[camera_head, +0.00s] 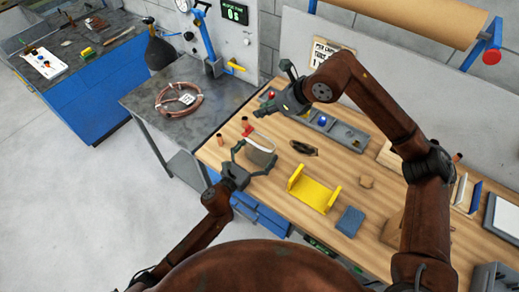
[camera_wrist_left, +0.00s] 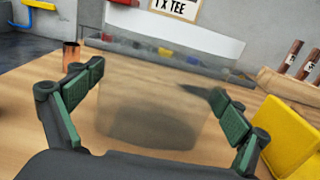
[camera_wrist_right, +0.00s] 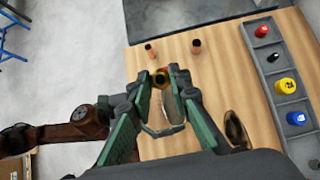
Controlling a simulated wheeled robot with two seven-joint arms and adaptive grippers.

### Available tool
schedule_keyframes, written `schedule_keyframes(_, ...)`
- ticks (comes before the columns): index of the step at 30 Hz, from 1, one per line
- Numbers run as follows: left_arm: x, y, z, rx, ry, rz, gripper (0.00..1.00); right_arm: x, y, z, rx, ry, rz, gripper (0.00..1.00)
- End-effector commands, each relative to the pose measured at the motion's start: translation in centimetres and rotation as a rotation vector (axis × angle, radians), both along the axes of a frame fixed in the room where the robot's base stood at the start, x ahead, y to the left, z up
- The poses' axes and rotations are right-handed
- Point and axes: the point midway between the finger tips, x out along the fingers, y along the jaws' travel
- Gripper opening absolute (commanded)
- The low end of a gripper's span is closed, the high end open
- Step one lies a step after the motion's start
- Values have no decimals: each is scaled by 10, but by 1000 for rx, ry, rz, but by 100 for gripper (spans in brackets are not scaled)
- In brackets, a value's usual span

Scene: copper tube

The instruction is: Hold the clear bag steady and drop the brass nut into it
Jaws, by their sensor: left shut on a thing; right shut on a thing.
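The clear bag (camera_head: 261,157) stands upright near the left end of the wooden workbench (camera_head: 277,201), with a pale band along its top. My left gripper (camera_head: 254,163) is shut on the bag, with a finger at each side. In the left wrist view the bag (camera_wrist_left: 150,112) spans the space between the green finger pads and looks see-through. My right gripper (camera_wrist_right: 161,88) is shut on the brass nut (camera_wrist_right: 161,78), which shows between its fingertips. In the right wrist view the nut appears above the bag's mouth (camera_wrist_right: 172,112). In the head view the nut is too small to make out.
A grey compartment tray (camera_head: 342,131) with coloured parts lies behind the bag. Copper fittings (camera_wrist_right: 196,46) stand beyond the nut. A yellow cradle (camera_head: 314,194), a blue block (camera_head: 350,220) and a dark object (camera_head: 303,148) lie right of the bag.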

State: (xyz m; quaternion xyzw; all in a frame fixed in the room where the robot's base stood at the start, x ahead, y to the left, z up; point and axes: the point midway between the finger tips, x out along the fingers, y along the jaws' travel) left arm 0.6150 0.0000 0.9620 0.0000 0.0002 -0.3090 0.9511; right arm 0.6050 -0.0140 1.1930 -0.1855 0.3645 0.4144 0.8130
Motion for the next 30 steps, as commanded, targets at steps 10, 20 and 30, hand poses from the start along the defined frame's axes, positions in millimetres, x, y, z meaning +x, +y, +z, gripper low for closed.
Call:
schedule_keyframes(10, 0, 0, 0, 0, 0, 0, 69, 0, 0, -24, 0, 2, 0, 0)
schedule_keyframes(20, 0, 0, 0, 0, 0, 0, 69, 0, 0, -46, 0, 0, 0, 0)
schedule_keyframes(30, 0, 0, 0, 0, 0, 0, 69, 0, 0, -68, 0, 0, 0, 0)
